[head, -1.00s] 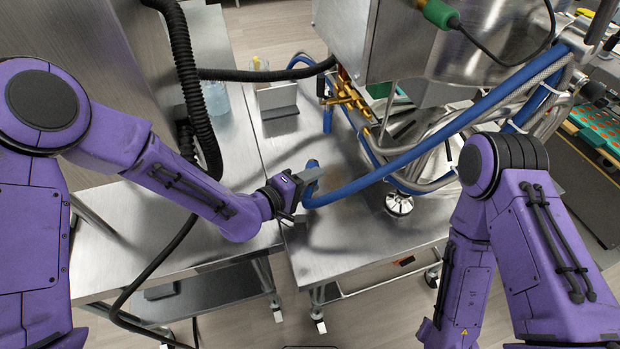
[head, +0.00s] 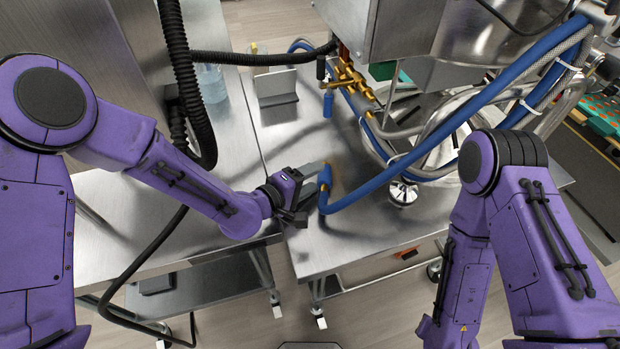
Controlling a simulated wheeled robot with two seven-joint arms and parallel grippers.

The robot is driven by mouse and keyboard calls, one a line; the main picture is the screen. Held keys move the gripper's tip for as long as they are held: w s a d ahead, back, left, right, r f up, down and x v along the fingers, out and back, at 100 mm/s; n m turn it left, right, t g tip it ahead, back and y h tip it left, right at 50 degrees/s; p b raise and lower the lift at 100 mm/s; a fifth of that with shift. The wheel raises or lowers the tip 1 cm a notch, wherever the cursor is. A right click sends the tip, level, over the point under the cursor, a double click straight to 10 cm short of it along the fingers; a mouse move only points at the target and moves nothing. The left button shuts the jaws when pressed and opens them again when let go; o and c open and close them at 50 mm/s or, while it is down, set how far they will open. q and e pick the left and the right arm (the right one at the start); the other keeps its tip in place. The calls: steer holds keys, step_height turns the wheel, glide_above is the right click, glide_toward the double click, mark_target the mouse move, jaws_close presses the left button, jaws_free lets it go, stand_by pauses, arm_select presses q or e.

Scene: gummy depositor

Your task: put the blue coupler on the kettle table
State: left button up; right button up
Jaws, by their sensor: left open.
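The blue coupler (head: 324,179) is at the end of a thick blue hose (head: 368,187), over the left part of the right-hand steel table (head: 345,248). A bit of brass shows by it. My left gripper (head: 308,191) is open, with its grey fingers close to the coupler's left side; whether they touch it is unclear. Left of it is another steel table (head: 130,225). The frame does not make clear which one is the kettle table. My right arm comes in at the right; its gripper is not visible.
A steel machine (head: 400,35) with a brass manifold (head: 352,85) stands at the back. Another blue fitting (head: 328,104) is below the manifold. Steel pipes and hoses crowd the right table. A black corrugated hose (head: 180,75) hangs at left. A grey holder (head: 276,85) stands behind.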

arm_select(q)
steer(key=shift+s+a+f, duration=0.1)
steer(key=shift+s+f, duration=0.1)
steer(key=shift+f, duration=0.05)
steer(key=b+v, duration=0.1)
steer(key=v, duration=0.8)
steer(key=shift+s+a+r+b, duration=0.1)
steer(key=shift+a+r+b, duration=0.2)
steer(key=shift+r+b, duration=0.05)
steer(key=shift+s+a+r, duration=0.1)
steer(key=shift+s+r, duration=0.05)
steer(key=shift+s, duration=0.1)
stand_by(1.0)
